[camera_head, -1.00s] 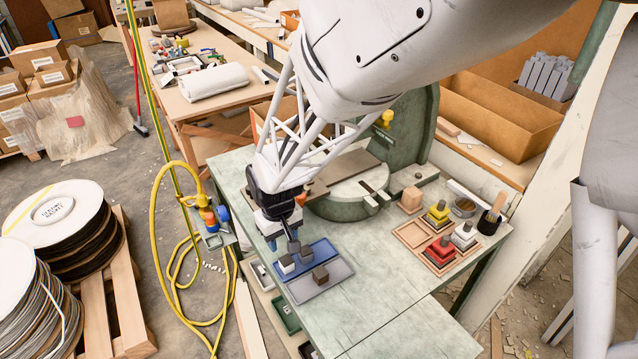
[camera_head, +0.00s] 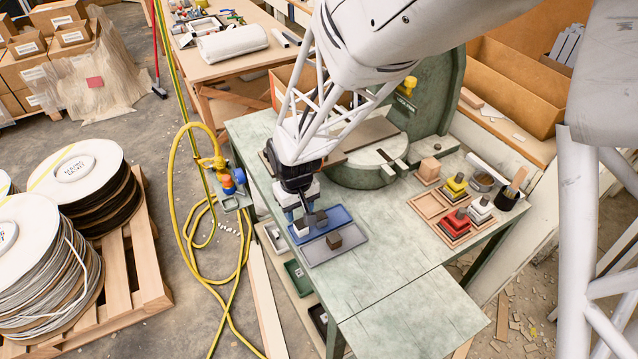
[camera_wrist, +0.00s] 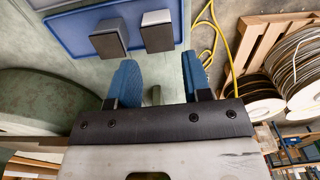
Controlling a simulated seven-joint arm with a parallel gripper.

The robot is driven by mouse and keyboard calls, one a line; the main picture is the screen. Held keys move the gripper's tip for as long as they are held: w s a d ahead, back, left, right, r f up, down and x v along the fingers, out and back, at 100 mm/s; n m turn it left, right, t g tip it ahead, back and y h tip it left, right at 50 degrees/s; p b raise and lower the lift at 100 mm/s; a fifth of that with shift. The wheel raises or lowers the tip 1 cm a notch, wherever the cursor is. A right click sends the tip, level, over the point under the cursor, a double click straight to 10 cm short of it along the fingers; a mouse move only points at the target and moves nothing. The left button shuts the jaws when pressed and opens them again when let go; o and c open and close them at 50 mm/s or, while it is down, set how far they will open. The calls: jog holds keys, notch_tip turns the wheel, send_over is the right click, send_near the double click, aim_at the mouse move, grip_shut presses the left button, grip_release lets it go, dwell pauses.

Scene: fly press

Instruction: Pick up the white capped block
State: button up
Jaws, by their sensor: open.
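In the wrist view this block (camera_wrist: 157,36) is beyond the fingertips, with a white strip showing. A dark grey block (camera_head: 321,217) stands beside it on the same tray and also shows in the wrist view (camera_wrist: 109,39). My gripper (camera_head: 300,209) is above and just behind the blue tray. Its blue fingers (camera_wrist: 160,75) are apart with nothing between them. The finger tips are partly hidden in the head view.
The green press (camera_head: 437,105) stands behind. Red (camera_head: 456,221), yellow (camera_head: 455,186) and white (camera_head: 479,208) knobbed pieces stand at right. The front table surface (camera_head: 400,310) is clear.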

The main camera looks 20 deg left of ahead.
jog(key=shift+s+f, duration=0.1)
jog(key=shift+f, duration=2.35)
jog(key=c, duration=0.7)
jog(key=shift+r, duration=0.15)
jog(key=shift+r, duration=0.45)
notch_tip(320, 180, up, 3)
jog(key=shift+s+d+f, duration=0.1)
jog(key=shift+d+f, duration=0.05)
jog(key=shift+f, duration=0.05)
jog(key=s+d, duration=0.3)
jog(key=s, duration=0.1)
jog(key=s+d, duration=0.3)
jog(key=s, duration=0.1)
jog(key=s+d+r, duration=0.1)
jog(key=s+d, duration=0.3)
jog(key=shift+r, duration=0.1)
